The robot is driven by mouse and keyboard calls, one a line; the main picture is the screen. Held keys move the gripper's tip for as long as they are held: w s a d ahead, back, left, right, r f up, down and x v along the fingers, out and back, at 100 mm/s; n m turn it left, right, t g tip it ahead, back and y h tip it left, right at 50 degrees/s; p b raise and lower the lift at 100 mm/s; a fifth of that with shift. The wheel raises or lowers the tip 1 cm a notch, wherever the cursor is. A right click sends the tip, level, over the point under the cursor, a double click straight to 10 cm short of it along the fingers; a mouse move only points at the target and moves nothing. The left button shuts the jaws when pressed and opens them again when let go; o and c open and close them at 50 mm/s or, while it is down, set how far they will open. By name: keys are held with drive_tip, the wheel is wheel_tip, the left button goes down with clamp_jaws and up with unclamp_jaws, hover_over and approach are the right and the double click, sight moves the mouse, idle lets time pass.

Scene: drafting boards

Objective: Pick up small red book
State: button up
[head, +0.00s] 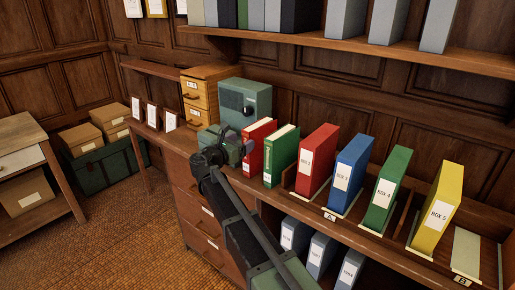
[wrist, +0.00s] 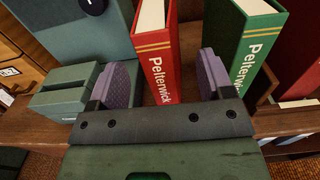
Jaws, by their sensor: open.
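The small red book (head: 256,147) stands upright on the desk, left of a green book (head: 280,157). In the wrist view the red book (wrist: 157,55) shows its spine with gold bands and the white word "Pelterwick". My gripper (wrist: 164,75) is open, with one purple-padded finger left of the red spine and the other to its right, overlapping the view of the green book (wrist: 247,45). No contact with the red book is visible. In the head view my gripper (head: 230,145) is just left of the red book, and its fingertips are hard to make out.
A teal safe-like box (head: 246,100) stands behind the books. A small green box (wrist: 70,92) sits left of my gripper. A red binder (head: 317,160) and several other binders stand in slots to the right. A shelf (head: 350,45) hangs above.

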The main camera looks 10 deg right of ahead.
sight(253, 135)
drive_tip(key=x, duration=0.6)
drive_tip(key=shift+w+d+f, duration=0.15)
drive_tip(key=shift+w+d, duration=0.1)
drive_tip(key=shift+w, duration=0.05)
clamp_jaws()
